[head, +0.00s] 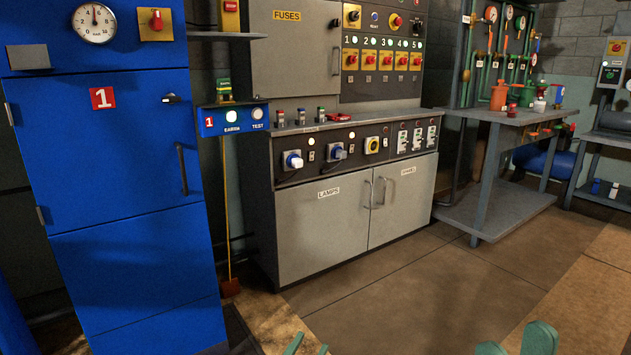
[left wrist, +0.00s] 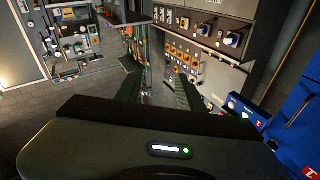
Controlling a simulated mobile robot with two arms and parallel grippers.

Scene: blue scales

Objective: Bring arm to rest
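My left gripper (head: 308,348) shows only as two green fingertips at the bottom edge of the head view, with a gap between them. In the left wrist view its two dark fingers (left wrist: 157,92) stand apart with nothing between them. My right gripper (head: 516,345) also shows as two green fingertips at the bottom edge, further right, with a gap between them and nothing visible in it. Both are over the floor in the picture, in front of the grey cabinet. The rest of both arms is out of the head view.
A blue cabinet (head: 128,245) stands at left. A grey control cabinet (head: 322,222) with sockets and switches is in the middle. A workbench (head: 507,116) with bottles stands at right, below gauges and pipes. A broom-like tool (head: 230,285) stands between the cabinets. The floor (head: 400,290) in front is clear.

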